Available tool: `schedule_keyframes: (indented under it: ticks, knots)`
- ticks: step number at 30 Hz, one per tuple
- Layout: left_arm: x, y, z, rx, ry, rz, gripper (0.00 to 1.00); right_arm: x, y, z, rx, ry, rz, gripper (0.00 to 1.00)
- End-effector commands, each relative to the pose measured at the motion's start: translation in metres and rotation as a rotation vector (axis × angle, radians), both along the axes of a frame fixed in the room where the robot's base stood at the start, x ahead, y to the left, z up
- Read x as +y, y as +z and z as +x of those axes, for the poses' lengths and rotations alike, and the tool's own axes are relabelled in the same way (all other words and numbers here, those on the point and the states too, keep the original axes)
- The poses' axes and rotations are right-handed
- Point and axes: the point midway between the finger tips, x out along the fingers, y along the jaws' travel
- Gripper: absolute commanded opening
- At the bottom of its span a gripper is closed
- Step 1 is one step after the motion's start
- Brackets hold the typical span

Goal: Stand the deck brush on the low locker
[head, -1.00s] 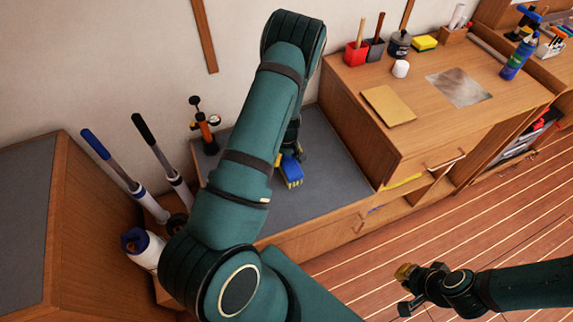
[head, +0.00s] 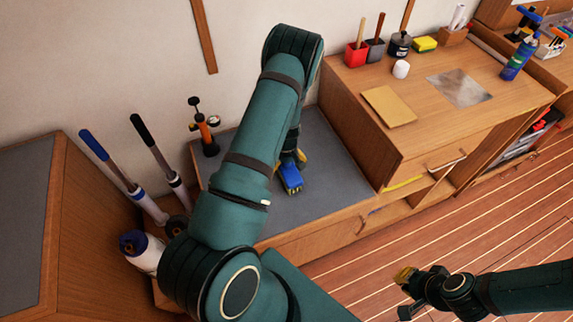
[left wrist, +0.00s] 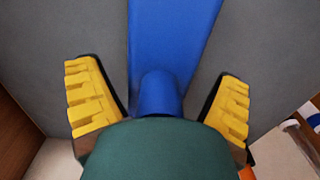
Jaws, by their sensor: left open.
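The blue deck brush (head: 290,178) is on the grey top of the low locker (head: 335,180), partly hidden behind my left arm. My left gripper (head: 290,162) is at the brush, with its yellow finger pads spread. In the left wrist view the blue brush (left wrist: 172,45) runs between the open fingers (left wrist: 165,100), with a gap on each side. A round blue part of it ends near my palm. My right gripper (head: 405,290) is over the wooden floor, away from the locker, and its fingers look apart.
An orange and black pump (head: 207,135) stands at the locker's back left. Two long-handled tools and a white bottle (head: 143,252) stand left of my arm. A higher wooden cabinet (head: 360,125) bounds the right side. Grey locker top is clear right of the brush.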

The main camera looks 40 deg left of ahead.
Motion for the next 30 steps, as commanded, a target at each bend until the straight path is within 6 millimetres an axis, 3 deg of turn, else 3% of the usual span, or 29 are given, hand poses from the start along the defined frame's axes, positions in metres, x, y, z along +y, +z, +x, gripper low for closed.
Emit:
schedule_keyframes:
  ticks: [7, 21, 30]
  knots:
    - [0.0, 0.018, 0.001, -0.002, 0.0, 0.001, 0.92, 0.0, 0.006, 0.002, -0.003, -0.002, 0.0, 0.0]
    - [0.0, 0.108, 0.0, -0.001, 0.0, 0.0, 0.92, -0.001, 0.023, 0.007, -0.016, -0.013, -0.004, 0.0]
    - [0.0, 0.123, 0.0, 0.0, 0.001, -0.001, 0.92, -0.002, 0.025, 0.009, -0.019, -0.015, -0.004, 0.0]
